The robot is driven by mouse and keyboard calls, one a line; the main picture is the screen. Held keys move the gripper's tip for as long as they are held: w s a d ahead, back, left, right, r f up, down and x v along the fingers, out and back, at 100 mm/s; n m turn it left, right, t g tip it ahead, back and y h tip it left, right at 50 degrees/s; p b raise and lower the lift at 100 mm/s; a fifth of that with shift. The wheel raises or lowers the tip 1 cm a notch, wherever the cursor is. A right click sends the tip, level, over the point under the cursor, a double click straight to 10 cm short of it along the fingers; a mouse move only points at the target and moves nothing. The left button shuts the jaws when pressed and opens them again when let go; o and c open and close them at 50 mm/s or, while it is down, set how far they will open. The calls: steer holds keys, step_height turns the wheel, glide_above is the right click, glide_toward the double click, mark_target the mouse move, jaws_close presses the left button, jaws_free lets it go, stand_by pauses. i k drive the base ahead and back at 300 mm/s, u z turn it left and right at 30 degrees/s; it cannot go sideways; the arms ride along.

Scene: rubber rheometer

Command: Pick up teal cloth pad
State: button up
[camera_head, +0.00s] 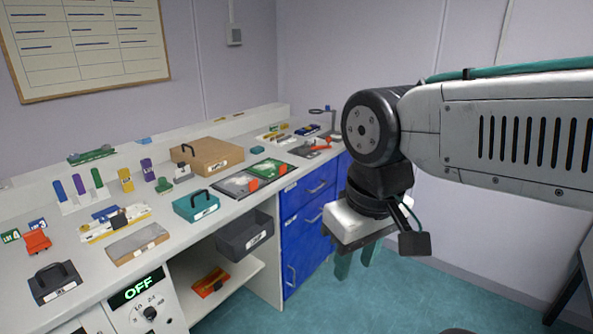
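A small teal item (258,149), which looks like the cloth pad, lies on the white counter towards the back, to the right of the brown box. It is small in the picture, so its texture is hard to tell. My gripper (354,271) hangs in front of the blue drawers, off the counter's front edge and well to the right of the pad. Its two teal fingers point down with a gap between them, and nothing shows in the gap.
A brown box (207,156) stands left of the pad. Dark boards with green and orange parts (268,169) lie in front of it. A teal case with a handle (196,206) is nearer. Blue drawers (308,216) stand under the counter. Open floor (420,290) lies at right.

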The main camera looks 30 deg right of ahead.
mark_target(258, 149)
steer(key=z, duration=0.3)
steer(key=i, duration=1.1)
steer(key=u, duration=0.05)
